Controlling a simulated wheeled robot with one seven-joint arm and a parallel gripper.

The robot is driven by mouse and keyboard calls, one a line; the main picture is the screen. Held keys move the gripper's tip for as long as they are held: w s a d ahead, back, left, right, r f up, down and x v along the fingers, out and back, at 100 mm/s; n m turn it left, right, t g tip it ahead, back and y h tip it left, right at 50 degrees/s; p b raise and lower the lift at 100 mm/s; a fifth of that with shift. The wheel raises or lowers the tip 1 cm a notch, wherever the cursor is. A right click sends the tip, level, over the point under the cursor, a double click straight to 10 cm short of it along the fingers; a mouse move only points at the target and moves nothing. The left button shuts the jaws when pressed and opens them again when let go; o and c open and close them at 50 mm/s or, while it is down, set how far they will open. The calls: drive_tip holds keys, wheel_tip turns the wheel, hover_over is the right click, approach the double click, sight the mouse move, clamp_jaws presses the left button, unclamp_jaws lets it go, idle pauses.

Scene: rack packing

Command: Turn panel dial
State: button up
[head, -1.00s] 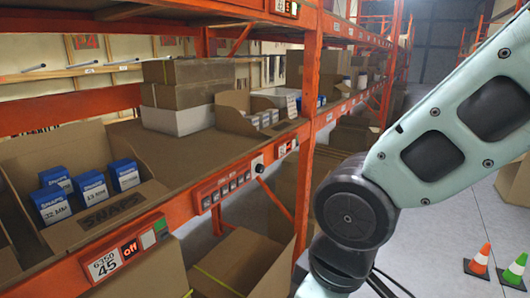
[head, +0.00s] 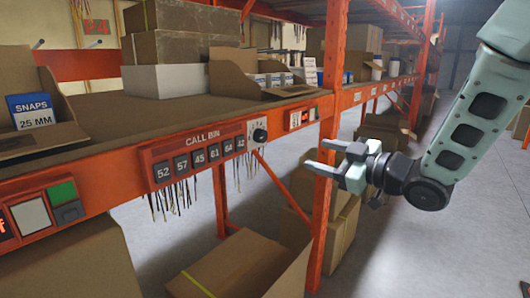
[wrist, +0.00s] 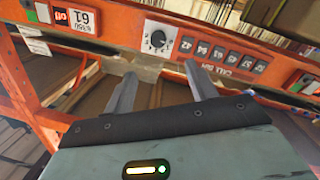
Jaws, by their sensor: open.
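The panel dial is a black round knob (head: 259,136) on a pale plate at the right end of the red CALL BIN panel (head: 200,142), on the orange shelf beam. In the wrist view the dial (wrist: 158,39) shows with tick marks around it, just beyond and between my fingertips. My gripper (head: 318,155) is open and empty, with its fingers pointing left toward the beam. In the head view it is right of the dial and apart from it. The open fingers also show in the wrist view (wrist: 160,72). Nothing hides the dial.
Numbered buttons (head: 200,160) line the panel left of the dial, with loose wires hanging below. An orange upright (head: 326,200) stands behind my gripper. Cardboard boxes (head: 240,265) lie under the shelf. A SNAPS bin (head: 45,138) is at left. Grey floor at right is clear.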

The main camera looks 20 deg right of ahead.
drive_tip(key=p, duration=1.2)
approach(264, 137)
drive_tip(key=x, duration=0.6)
drive_tip(key=shift+w+a, duration=0.25)
drive_tip(key=shift+w, duration=0.05)
drive_tip(key=shift+x, duration=0.85)
drive_tip(key=shift+f, duration=0.1)
drive_tip(key=c, duration=1)
